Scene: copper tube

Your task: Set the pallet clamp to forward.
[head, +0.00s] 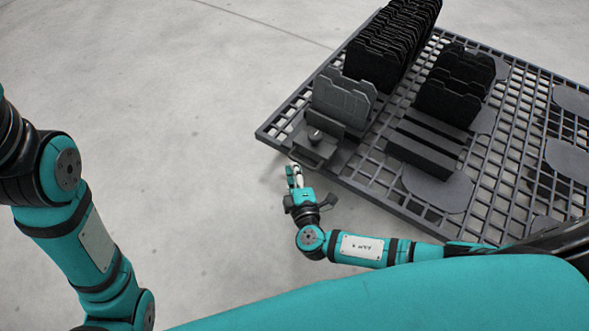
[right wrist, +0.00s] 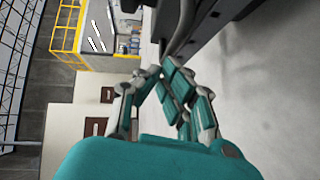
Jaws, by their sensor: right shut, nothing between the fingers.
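The pallet clamp (head: 315,145) is a dark grey block with a round knob at the near left corner of the pallet (head: 382,187), in front of a light grey plate. I cannot tell which setting it has. My right gripper (head: 294,170) is just in front of the clamp, close to the pallet's edge. Its fingers are shut and hold nothing. In the right wrist view its fingertips (right wrist: 158,72) meet beside a dark part at the top. Whether they touch the clamp cannot be told. My left arm shows at the left, but its gripper is out of view.
The grey plate (head: 342,102) and a row of black plates (head: 395,45) stand upright on the pallet. A second black stack (head: 456,85) stands to the right, with empty slots in front. Grey floor (head: 190,120) left of the pallet is clear. A yellow railing (right wrist: 66,30) is in the distance.

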